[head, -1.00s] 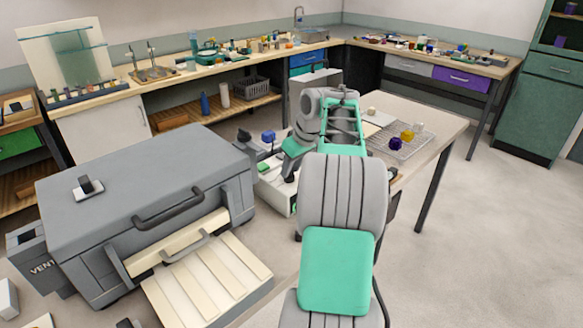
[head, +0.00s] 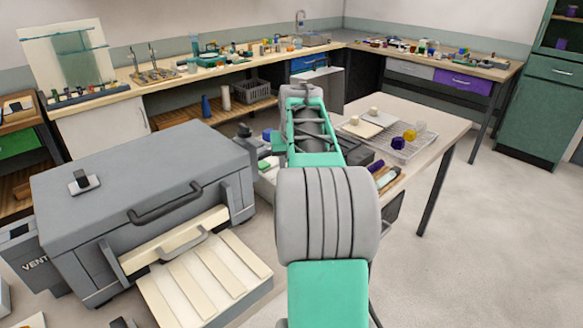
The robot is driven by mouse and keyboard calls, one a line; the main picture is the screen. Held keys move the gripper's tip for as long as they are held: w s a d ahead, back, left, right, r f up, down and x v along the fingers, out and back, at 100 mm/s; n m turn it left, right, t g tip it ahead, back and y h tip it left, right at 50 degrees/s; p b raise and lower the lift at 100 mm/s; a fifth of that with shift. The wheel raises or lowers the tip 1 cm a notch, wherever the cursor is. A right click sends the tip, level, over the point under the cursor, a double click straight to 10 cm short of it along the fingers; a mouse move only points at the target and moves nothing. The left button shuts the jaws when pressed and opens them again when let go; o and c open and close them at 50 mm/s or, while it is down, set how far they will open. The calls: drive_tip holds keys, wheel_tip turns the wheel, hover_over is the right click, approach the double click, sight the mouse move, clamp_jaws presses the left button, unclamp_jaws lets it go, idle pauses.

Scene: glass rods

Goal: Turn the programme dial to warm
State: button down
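I cannot make out a programme dial with a readable "warm" mark. A grey kiln-like box (head: 140,185) stands at the left, with a small black-and-white knob-like piece (head: 83,181) on its lid. A pale low unit (head: 266,184) with a small green patch stands just right of the box. My arm covers part of this unit, and I cannot tell whether a dial is on it. My arm reaches forward through the middle of the view. My gripper is hidden behind my own arm, so its fingers and anything in them do not show.
A pale table (head: 440,125) at the right holds a wire rack (head: 420,150) with yellow and purple pieces. A slatted cream shelf (head: 205,275) juts from the box's front, under its dark handle (head: 165,205). The floor at the right is clear.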

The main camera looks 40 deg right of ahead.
drive_tip(key=shift+m+g, duration=0.3)
drive_tip(key=shift+m, duration=0.6)
drive_tip(key=c, duration=1)
unclamp_jaws()
drive_tip(key=shift+c, duration=0.2)
drive_tip(key=shift+h, duration=0.3)
drive_tip(key=v, duration=0.7)
drive_tip(key=shift+r, duration=0.35)
drive_tip(key=shift+s+a, duration=0.1)
